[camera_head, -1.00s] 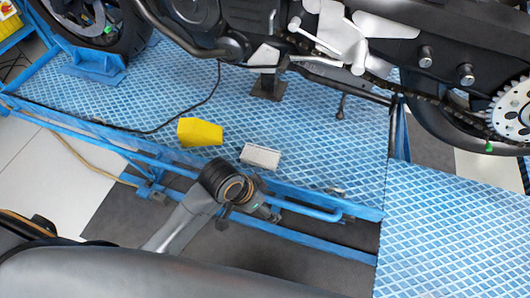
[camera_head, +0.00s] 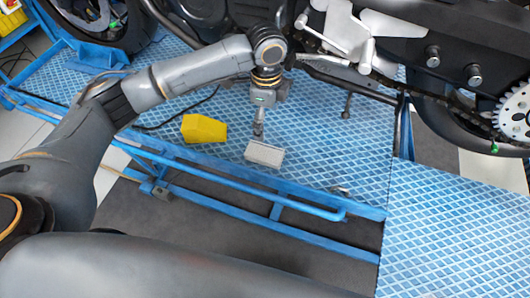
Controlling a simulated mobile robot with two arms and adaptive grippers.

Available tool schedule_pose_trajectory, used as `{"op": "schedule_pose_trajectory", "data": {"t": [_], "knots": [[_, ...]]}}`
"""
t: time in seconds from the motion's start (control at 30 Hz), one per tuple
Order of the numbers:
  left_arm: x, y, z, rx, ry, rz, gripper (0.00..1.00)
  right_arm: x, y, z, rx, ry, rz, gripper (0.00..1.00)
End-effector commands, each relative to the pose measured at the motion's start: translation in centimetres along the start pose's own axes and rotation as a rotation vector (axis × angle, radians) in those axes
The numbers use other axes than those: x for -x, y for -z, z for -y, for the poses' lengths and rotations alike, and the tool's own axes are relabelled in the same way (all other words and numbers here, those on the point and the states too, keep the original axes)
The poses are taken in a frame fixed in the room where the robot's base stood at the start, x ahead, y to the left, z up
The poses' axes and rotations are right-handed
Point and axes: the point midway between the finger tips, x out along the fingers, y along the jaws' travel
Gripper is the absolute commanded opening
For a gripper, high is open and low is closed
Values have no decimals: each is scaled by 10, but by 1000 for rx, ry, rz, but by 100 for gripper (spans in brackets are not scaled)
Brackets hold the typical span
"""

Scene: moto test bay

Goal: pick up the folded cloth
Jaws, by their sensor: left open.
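The folded cloth (camera_head: 265,155) looks like a small flat pale grey rectangle. It lies on the blue patterned lift platform near its front edge. My left gripper (camera_head: 258,137) points down just behind the cloth's upper edge, very close to it. The gripper is open, and its fingers are small in this view. I cannot tell whether the fingertips touch the cloth. My right gripper is not in view.
A yellow block (camera_head: 204,128) sits left of the cloth on the platform (camera_head: 330,165). A blue rail (camera_head: 230,180) runs along the front edge. A motorcycle (camera_head: 400,65) stands behind, with a thin stand leg (camera_head: 346,105) to the right. A dark cable lies at left.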

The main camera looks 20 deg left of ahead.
Motion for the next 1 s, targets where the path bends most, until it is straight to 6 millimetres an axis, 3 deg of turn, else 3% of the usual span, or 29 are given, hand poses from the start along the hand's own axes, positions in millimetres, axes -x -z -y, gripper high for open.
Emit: {"op": "schedule_pose_trajectory", "data": {"t": [0.13, 0.5, 0.77, 1.0], "knots": [[-6, -4, 2, -3, -5, 8, 91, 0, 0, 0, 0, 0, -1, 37], [-73, -4, 1, -2, -4, 6, 91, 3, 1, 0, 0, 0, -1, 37], [-92, -4, 0, -2, -3, 7, 91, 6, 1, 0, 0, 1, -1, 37], [-127, -5, -3, -2, -3, 6, 91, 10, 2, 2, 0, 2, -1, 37]]}}
